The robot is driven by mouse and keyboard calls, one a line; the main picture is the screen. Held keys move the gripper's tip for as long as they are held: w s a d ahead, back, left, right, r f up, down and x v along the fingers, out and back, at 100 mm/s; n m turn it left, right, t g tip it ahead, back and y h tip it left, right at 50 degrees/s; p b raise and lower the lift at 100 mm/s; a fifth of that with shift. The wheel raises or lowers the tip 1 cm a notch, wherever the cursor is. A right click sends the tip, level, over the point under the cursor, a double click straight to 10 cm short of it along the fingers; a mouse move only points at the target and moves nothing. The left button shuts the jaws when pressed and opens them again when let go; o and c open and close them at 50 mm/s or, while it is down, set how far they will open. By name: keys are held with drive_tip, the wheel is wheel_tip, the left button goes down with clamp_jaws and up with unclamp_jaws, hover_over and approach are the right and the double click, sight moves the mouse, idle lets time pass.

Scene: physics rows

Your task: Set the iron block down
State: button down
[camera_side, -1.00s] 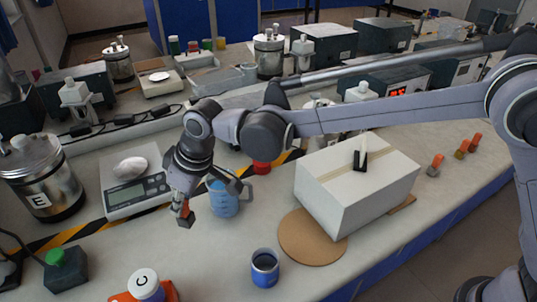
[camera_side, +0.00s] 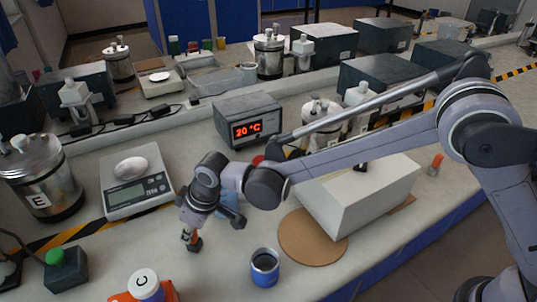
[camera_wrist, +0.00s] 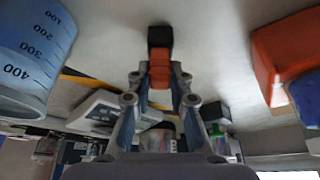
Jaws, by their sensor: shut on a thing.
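The iron block (camera_side: 195,245) is a small dark block with an orange part. My gripper (camera_side: 190,234) is shut on it, pointing down over the left-middle of the near bench. In the wrist view my gripper's fingers (camera_wrist: 160,74) close on the orange part, and the dark end of the block (camera_wrist: 160,37) sticks out beyond them. I cannot tell whether its lower end touches the bench.
The blue beaker (camera_wrist: 30,55) is close by, partly behind my arm in the side view. A blue cup (camera_side: 265,268) stands to the right, near a round brown mat (camera_side: 300,245) and white box (camera_side: 350,215). A scale (camera_side: 130,195) is behind left. Bare bench lies around the block.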

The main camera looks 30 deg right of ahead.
drive_tip(key=shift+f, duration=0.1)
drive_tip(key=c, duration=1.2)
unclamp_jaws()
